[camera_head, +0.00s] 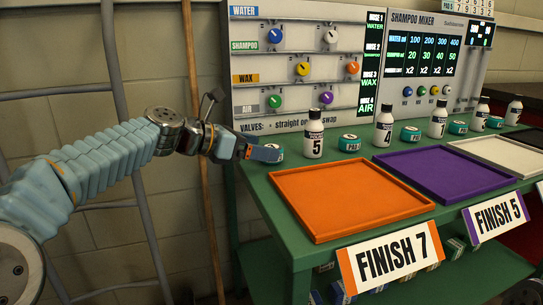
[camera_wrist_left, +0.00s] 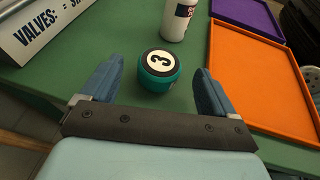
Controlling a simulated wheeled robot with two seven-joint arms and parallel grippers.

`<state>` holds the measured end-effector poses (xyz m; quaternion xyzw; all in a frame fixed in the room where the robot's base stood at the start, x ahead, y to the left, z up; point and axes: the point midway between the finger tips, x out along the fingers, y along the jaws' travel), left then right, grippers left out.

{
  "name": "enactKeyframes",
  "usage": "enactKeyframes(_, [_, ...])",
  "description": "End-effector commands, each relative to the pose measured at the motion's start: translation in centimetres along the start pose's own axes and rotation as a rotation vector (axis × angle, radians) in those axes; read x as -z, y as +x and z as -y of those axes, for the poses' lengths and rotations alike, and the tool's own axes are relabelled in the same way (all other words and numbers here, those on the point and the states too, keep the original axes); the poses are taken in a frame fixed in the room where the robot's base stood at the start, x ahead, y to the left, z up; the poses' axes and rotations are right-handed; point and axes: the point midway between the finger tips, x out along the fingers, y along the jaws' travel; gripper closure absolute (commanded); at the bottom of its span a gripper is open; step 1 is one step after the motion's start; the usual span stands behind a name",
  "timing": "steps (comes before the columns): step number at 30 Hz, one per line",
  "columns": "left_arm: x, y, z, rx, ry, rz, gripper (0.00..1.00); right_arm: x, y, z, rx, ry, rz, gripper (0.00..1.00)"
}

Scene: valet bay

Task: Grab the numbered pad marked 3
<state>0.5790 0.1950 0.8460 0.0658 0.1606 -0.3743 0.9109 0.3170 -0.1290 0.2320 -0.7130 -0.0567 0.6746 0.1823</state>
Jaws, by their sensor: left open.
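The numbered pad marked 3 (camera_wrist_left: 159,66) is a round teal puck with a white top and a black number. It sits on the green bench top, in the middle of the left wrist view. In the head view the pad (camera_head: 274,147) is partly hidden by my left gripper at the bench's left end. My left gripper (camera_head: 265,153) is open. In the left wrist view its blue fingers stand apart, one to each side of the pad and clear of it. My right gripper is not in view.
A white bottle marked 5 (camera_head: 313,134) stands just right of the pad. Other teal pads (camera_head: 349,143) and bottles line the bench's back. An orange tray (camera_head: 350,196) and a purple tray (camera_head: 455,172) lie in front. A valve panel (camera_head: 300,65) rises behind.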

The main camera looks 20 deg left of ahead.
Motion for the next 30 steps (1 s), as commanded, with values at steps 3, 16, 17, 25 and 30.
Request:
enactKeyframes(3, [0.6,2.0,0.1,0.004,0.001,-0.001,0.11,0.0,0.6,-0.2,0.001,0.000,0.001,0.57])
enactKeyframes(16, [0.4,4.3,0.0,0.000,0.001,-0.001,0.20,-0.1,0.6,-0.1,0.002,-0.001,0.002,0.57])
enactKeyframes(17, [0.5,4.3,0.0,0.000,0.001,-0.001,0.25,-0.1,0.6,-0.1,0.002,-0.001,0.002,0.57])
enactKeyframes(25, [0.5,4.3,0.0,0.000,0.001,-0.001,0.66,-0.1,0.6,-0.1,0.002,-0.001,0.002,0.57])
enactKeyframes(30, [0.5,4.3,0.0,0.000,0.001,-0.001,0.67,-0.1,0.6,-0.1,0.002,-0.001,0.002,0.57])
